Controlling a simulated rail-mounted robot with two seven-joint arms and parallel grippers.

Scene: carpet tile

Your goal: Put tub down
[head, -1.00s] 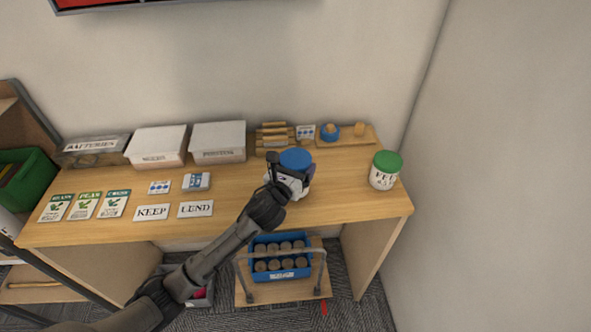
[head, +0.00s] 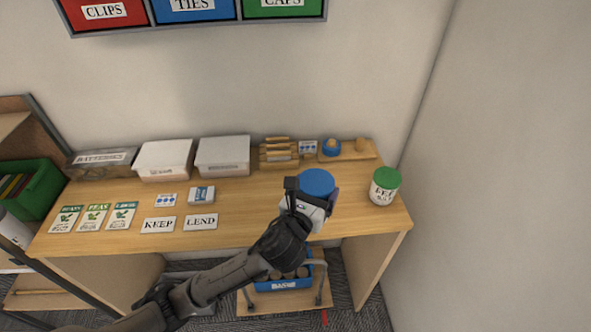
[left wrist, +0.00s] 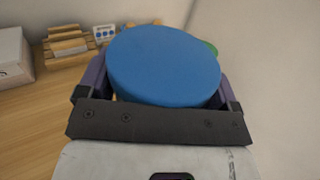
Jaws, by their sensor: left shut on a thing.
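A tub with a round blue lid (head: 317,183) is in my left gripper (head: 312,196), over the front part of the wooden desk. In the left wrist view its blue lid (left wrist: 164,65) fills the space between the two purple-sided fingers, and the tub's body is hidden below it. My left gripper is shut on the tub. I cannot tell how high the tub's base is above the desk. A white tub with a green lid (head: 385,186) stands at the desk's right end. My right gripper is not in view.
The desk (head: 262,205) has bare wood around the held tub and toward the green-lidded tub. KEEP (head: 158,225) and LEND (head: 200,222) cards lie left of it. White boxes (head: 223,156) and a wooden rack (head: 278,153) stand behind. A wall closes the right side.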

